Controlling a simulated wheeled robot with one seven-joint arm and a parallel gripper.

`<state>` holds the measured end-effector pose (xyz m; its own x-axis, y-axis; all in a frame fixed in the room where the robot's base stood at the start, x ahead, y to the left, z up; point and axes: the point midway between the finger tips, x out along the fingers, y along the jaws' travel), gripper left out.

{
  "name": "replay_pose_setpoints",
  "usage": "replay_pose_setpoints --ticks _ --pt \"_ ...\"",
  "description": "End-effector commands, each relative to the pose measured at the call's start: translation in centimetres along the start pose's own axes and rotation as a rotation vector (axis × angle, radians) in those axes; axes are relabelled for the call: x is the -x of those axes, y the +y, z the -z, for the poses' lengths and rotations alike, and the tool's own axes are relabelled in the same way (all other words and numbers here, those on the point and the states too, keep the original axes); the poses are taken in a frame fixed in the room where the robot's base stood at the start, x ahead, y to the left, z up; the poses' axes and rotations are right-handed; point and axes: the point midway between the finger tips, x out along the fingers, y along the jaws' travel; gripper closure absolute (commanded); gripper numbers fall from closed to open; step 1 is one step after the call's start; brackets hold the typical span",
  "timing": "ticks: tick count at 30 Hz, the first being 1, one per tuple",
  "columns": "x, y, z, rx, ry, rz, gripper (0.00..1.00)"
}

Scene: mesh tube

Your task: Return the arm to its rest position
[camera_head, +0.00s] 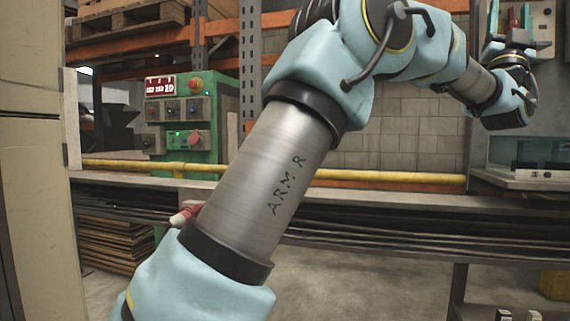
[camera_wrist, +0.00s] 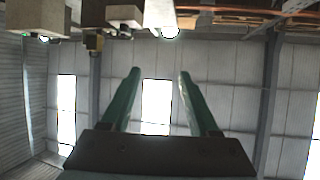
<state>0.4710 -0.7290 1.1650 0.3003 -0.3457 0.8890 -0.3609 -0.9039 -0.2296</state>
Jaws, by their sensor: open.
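My arm crosses the head view from the lower left, bends at the top and ends at the upper right. My gripper (camera_head: 510,14) is there, with its green fingers pointing up. In the wrist view, my gripper (camera_wrist: 160,73) shows two green fingers spread apart with nothing between them.
A green control box (camera_head: 187,112) with buttons stands at the left behind a yellow rail (camera_head: 390,176). A beige cabinet (camera_head: 35,180) fills the left edge. A grey bench with a glass-sided case (camera_head: 530,155) is at the right, below my wrist.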

Motion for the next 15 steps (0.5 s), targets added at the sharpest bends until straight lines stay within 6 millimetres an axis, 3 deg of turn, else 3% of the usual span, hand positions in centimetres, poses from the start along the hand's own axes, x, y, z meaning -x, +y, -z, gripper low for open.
replay_pose_setpoints --ticks 8,15 --pt "1.4 -1.1 -4.7 -0.015 -0.117 -0.091 0.39" --pt "4.3 -3.2 -10.8 -0.025 -0.295 -0.196 0.39"
